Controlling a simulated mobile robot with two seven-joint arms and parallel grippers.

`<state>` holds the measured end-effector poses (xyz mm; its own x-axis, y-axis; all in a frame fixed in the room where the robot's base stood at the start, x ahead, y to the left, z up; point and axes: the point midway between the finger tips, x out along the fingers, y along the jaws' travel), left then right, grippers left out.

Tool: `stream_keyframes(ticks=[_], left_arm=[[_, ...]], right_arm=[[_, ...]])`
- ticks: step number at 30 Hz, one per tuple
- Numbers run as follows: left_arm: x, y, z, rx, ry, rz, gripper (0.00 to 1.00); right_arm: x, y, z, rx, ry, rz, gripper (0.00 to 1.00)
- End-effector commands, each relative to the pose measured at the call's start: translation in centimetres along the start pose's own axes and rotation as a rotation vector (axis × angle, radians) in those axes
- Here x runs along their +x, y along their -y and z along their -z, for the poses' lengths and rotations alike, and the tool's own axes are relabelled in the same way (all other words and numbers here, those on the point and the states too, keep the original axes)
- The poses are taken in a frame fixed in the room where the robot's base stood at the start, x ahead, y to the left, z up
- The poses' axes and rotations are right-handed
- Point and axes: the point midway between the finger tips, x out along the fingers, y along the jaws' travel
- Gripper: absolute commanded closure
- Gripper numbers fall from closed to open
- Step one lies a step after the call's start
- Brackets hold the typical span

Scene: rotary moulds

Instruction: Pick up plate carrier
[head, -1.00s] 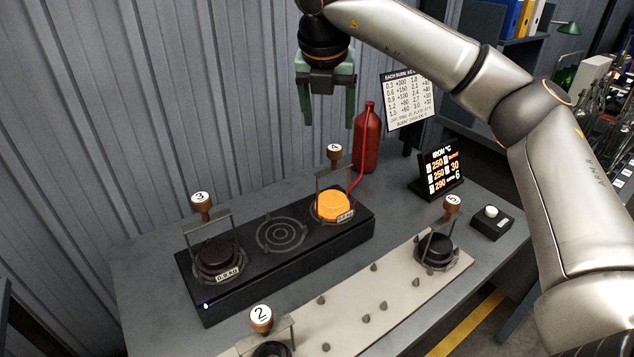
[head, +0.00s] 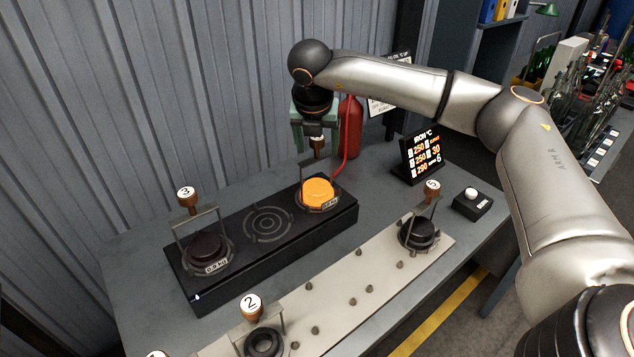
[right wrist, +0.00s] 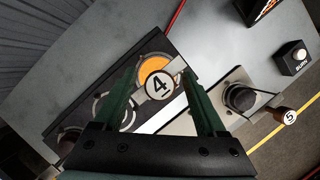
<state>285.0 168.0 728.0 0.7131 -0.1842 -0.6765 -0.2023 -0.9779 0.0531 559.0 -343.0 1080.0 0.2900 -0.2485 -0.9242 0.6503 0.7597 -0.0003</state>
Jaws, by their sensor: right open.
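The plate carrier numbered 4 stands on the right end of the black burner block, a wire frame with a wooden knob (head: 317,145) around an orange mould (head: 318,193). My right gripper (head: 316,148) is open and points down at this knob, with a finger on either side. In the right wrist view the numbered top (right wrist: 160,86) shows between the green fingers (right wrist: 161,78); I cannot tell whether they touch it. Carrier 3 (head: 187,197) holds a dark mould at the block's left end. Carrier 5 (head: 433,187) and carrier 2 (head: 251,305) stand on the pale board. My left gripper is not in view.
The black burner block (head: 280,256) has an empty ringed spot (head: 268,224) in its middle. A red bottle (head: 350,128) with a hose stands behind the gripper. A temperature display (head: 421,155) and a button box (head: 472,203) are to the right. The pale board (head: 335,325) has several pegs.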

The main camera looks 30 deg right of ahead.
Motion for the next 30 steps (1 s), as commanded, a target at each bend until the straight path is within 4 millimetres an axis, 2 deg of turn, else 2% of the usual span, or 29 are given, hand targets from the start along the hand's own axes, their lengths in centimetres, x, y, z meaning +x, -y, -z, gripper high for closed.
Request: stream_keyframes(ticks=[8,27,30], left_arm=[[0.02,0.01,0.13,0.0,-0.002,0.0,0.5],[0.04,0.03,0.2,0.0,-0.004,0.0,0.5],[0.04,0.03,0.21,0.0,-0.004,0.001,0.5]], right_arm=[[0.4,-0.02,0.02,-0.001,0.001,0.0,0.26],[0.37,-0.03,0.04,-0.001,0.0,-0.001,0.98],[0.38,-0.03,0.05,-0.001,0.0,0.0,1.0]])
